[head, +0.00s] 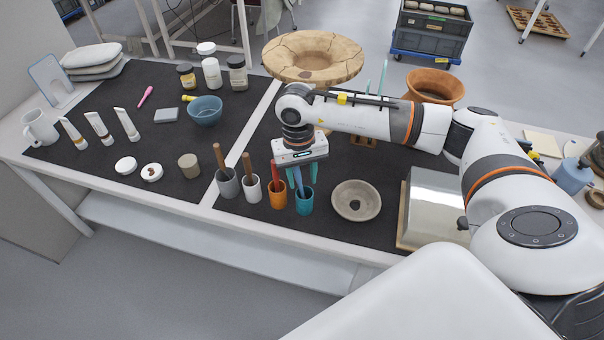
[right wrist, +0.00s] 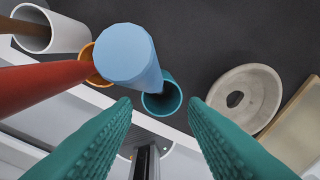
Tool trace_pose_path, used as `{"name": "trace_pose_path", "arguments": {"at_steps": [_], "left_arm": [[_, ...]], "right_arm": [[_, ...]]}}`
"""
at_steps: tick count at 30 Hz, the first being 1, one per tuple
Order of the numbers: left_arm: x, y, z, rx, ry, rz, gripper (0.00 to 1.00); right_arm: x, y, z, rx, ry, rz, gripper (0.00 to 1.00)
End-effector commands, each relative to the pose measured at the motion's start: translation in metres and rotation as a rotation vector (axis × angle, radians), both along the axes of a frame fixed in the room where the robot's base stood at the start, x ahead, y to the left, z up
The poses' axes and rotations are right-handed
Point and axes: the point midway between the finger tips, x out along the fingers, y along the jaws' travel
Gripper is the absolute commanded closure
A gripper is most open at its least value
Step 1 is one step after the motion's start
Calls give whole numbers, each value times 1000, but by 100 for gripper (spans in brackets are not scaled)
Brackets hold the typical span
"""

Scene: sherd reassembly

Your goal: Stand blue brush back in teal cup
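The blue brush (head: 299,179) stands tilted in the teal cup (head: 304,204) at the table's front edge. In the right wrist view the end of the blue brush (right wrist: 128,55) faces the camera, and its shaft leads toward the teal cup (right wrist: 163,98). My right gripper (head: 296,180) is above the cup, pointing down. In the right wrist view its teal fingers (right wrist: 160,108) are wide apart with nothing gripped; the brush end lies up and left of the gap. How deep the brush sits is hidden. My left gripper is not in view.
An orange cup (head: 278,196) with a red handle stands close left of the teal cup, then a white cup (head: 252,190) and a grey cup (head: 227,184) with brown handles. A stone-coloured dish (head: 355,201) lies to the right. A terracotta pot (head: 434,86) stands behind my arm.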

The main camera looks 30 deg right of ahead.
Motion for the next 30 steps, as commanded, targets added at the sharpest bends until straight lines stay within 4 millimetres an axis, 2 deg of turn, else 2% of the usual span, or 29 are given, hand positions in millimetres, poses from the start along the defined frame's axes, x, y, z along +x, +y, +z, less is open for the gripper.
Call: {"name": "trace_pose_path", "arguments": {"at_steps": [5, 19, 24, 30], "left_arm": [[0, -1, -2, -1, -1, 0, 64], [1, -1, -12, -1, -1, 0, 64], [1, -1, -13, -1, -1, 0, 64], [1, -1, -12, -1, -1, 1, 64]], "right_arm": [[2, 0, 12, 1, -3, 0, 61], [10, 2, 102, 1, -4, 0, 61], [10, 2, 117, 0, -2, 0, 61], [10, 2, 120, 0, 1, 0, 61]]}}
